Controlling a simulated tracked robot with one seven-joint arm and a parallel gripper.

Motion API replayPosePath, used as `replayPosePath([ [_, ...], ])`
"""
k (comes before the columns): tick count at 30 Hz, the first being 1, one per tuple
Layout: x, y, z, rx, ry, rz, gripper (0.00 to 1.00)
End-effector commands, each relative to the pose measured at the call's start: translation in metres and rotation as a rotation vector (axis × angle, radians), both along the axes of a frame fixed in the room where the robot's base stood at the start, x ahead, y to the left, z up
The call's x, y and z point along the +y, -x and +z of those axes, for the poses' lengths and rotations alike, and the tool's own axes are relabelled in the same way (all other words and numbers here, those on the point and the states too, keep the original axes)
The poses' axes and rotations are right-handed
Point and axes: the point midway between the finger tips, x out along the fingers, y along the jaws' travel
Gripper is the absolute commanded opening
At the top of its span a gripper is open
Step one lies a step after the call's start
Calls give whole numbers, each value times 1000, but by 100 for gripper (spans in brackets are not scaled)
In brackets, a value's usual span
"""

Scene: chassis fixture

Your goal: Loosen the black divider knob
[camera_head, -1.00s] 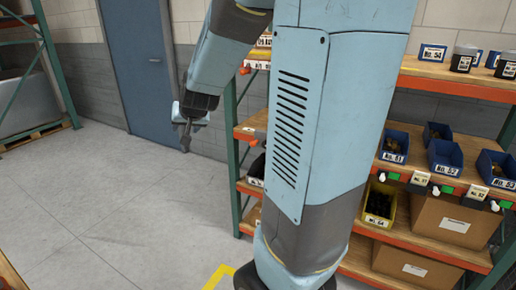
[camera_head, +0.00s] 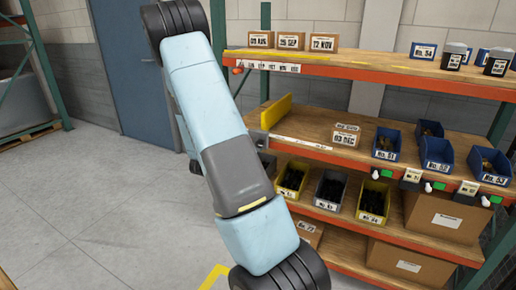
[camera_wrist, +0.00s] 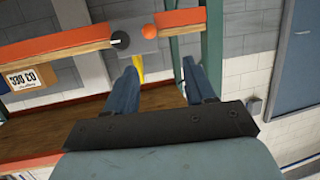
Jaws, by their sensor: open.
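In the wrist view a black knob (camera_wrist: 120,40) sits on the orange shelf beam, at the left edge of a grey plate (camera_wrist: 142,45). An orange round knob (camera_wrist: 149,31) is to its right. A yellow divider (camera_wrist: 138,68) shows just below the plate, partly behind a finger. My gripper (camera_wrist: 160,68) is open and empty, its two blue fingers apart and pointing toward the beam. The black knob lies up and left of the left fingertip, with no visible contact. In the head view the yellow divider (camera_head: 276,111) stands on the middle shelf; my arm hides the gripper there.
A carton (camera_head: 346,134) and blue bins (camera_head: 388,143) stand on the middle shelf, with yellow and black bins (camera_head: 330,190) lower down. Small boxes (camera_head: 291,40) stand on the top shelf (camera_head: 360,62). A green upright (camera_wrist: 212,40) rises beside the gripper. The floor at left is clear.

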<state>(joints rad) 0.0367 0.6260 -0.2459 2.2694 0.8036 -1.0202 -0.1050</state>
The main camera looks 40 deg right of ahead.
Motion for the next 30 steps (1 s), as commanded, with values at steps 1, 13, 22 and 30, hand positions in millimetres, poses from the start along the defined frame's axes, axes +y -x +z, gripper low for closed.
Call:
replayPosePath([
  [1, -9, 5, -13, 10, 44, -29, 54],
  [13, -45, 37, -49, 33, 303, -158, 54],
  [22, -69, 30, -50, 33, 319, -168, 54],
  [30, -113, 12, -49, 32, 318, -168, 54],
])
